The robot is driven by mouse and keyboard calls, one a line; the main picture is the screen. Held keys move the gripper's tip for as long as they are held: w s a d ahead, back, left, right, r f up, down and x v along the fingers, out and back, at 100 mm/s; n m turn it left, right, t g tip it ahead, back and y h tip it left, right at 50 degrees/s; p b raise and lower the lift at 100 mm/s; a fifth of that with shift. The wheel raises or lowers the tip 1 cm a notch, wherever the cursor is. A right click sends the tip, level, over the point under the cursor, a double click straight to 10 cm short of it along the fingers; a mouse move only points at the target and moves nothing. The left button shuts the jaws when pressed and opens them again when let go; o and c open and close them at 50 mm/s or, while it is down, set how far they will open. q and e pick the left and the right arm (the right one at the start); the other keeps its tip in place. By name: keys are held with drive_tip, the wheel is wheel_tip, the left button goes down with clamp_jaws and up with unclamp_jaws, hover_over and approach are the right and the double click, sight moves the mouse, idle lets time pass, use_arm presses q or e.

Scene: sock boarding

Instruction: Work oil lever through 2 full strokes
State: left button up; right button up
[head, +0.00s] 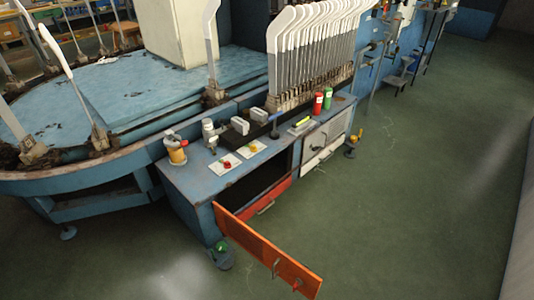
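I cannot tell for sure which part is the oil lever. A small yellow pot with a red-and-grey top (177,152) stands at the left end of the blue bench and could be an oiler. A short upright rod with a dark blue top (275,124) stands near the middle of the bench, behind the front edge. A white-and-grey fitting (210,135) stands between them. Neither of my grippers shows in the head view, and nothing is seen touching these parts.
The blue bench (187,187) has an orange door (262,250) hanging open low at its front, jutting over the floor. A red and a green bottle (328,98) stand at the right. White boards (315,40) rise behind. The green floor (420,190) is clear at right.

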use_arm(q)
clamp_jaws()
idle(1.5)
